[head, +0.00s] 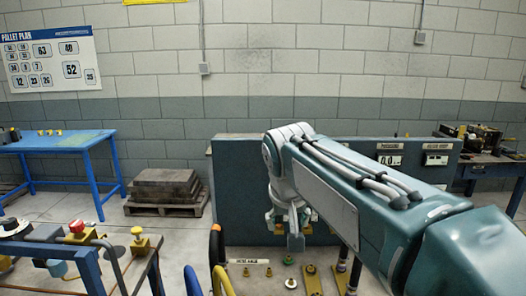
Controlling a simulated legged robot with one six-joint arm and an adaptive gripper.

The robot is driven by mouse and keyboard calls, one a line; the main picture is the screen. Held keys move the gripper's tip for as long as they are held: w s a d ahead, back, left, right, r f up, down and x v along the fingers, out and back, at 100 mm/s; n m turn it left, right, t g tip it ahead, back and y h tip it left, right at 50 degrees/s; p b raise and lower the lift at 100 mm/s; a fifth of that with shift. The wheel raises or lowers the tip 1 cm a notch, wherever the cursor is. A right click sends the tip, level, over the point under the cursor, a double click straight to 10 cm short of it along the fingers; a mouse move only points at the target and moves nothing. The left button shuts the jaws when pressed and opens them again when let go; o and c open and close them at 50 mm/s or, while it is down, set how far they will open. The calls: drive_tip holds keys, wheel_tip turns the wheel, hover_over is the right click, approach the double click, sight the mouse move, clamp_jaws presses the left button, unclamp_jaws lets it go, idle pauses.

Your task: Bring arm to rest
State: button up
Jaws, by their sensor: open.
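My arm reaches in from the lower right and spans the right half of the head view. Its elbow end is large at the lower right corner, and the forearm runs up and left to a white wrist. My gripper (294,232) hangs below the wrist and points down, in front of a dark teal panel. It is open, with nothing seen between the fingers. Its far side is partly hidden, and I cannot tell its exact height above the things below.
A blue table (60,141) stands at the left, beside a pallet with dark slabs (163,186). The teal panel (238,180) stands behind my gripper. Several small fittings lie low in front of it. A dark workbench (490,167) stands at right. Bare floor shows at left centre.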

drive_tip(key=s+d+f, duration=0.5)
drive_tip(key=s, duration=0.5)
drive_tip(key=s+d+f+m+t, duration=0.1)
drive_tip(key=s+d+f, duration=0.4)
drive_tip(key=s, duration=0.5)
drive_tip(key=shift+s+d+f+y, duration=0.3)
drive_tip(key=shift+d+f, duration=0.05)
drive_tip(key=shift+f, duration=0.3)
